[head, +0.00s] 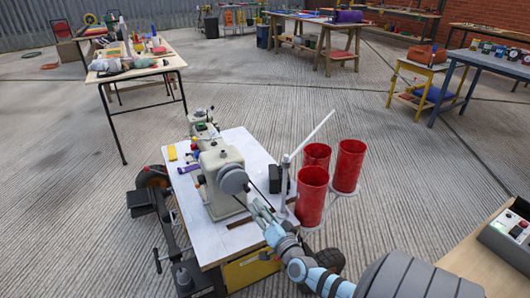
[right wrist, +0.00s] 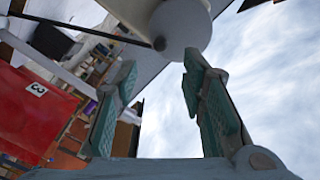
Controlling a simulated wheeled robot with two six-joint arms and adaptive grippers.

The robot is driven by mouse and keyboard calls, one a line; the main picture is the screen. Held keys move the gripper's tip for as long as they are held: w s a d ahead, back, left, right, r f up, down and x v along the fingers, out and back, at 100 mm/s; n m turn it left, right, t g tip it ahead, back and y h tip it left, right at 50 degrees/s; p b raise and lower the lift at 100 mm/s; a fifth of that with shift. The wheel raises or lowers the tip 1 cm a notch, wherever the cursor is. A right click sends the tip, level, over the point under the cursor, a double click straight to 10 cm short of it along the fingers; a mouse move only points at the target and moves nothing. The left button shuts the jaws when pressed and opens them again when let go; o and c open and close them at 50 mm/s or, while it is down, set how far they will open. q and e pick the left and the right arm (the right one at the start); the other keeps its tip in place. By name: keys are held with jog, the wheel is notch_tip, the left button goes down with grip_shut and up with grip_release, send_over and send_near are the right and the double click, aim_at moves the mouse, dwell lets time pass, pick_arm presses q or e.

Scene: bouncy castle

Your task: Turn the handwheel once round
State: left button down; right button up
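The grey round handwheel (head: 233,180) sits on the end of the cream sewing machine (head: 221,185), which stands on a white-topped table (head: 185,215). My right gripper (head: 257,205) is just to the right of and below the handwheel, reaching in from the lower right. In the right wrist view the handwheel (right wrist: 182,25) is a pale rounded shape beyond the fingertips. The two teal fingers of my right gripper (right wrist: 160,72) are spread apart with nothing between them. No contact with the wheel shows. My left gripper is not in view.
A black box (head: 279,179) and a belt are near the wheel. Small yellow (head: 172,153) and purple (head: 188,168) items lie on the table's left.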

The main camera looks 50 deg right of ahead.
jog(key=v, duration=0.2)
jog(key=shift+s+a, duration=0.15)
jog(key=shift+s, duration=0.2)
